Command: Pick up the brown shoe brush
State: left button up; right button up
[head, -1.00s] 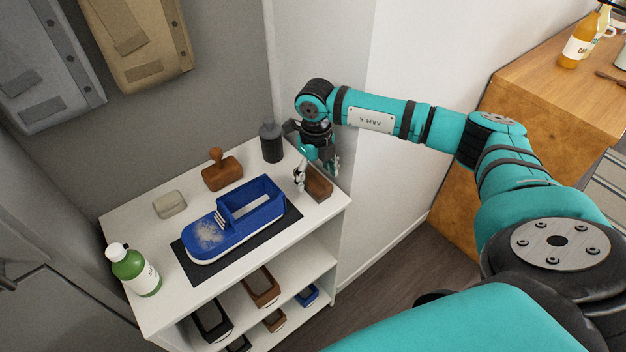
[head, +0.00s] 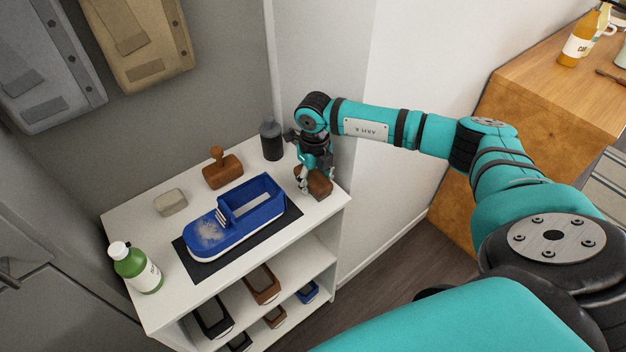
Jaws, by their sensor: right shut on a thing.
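The brown shoe brush (head: 321,185) is a block-shaped brown piece at the right end of the white shelf's top. My right gripper (head: 317,185) reaches down over it from above and is shut on it, with the fingers on its sides. The gripper hides part of the brush. I cannot tell whether the brush still touches the shelf top. My left gripper is not in view.
On the white shelf top (head: 325,213) a blue shoe (head: 213,235) lies on a dark mat. A brown knobbed block (head: 222,172), a pale block (head: 171,202), a dark bottle (head: 271,142) and a green bottle (head: 135,268) stand around it. A wall is close on the right.

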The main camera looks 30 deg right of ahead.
aim_at(314, 176)
jog(key=shift+r, duration=0.1)
jog(key=shift+r, duration=0.4)
notch_tip(314, 176, up, 2)
jog(key=shift+w+r+b, duration=0.1)
jog(key=shift+r+b, duration=0.05)
jog(key=shift+b, duration=0.45)
jog(key=s+a+r+b, duration=0.1)
jog(key=s+a, duration=0.2)
jog(key=s, duration=0.4)
jog(key=s+a+b, duration=0.2)
jog(key=s+a, duration=0.1)
jog(key=s, duration=0.4)
jog(key=shift+s+a+r, duration=0.35)
jog(key=shift+a+r, duration=0.05)
jog(key=o, duration=0.7)
jog(key=shift+c, duration=0.2)
jog(key=c, duration=0.5)
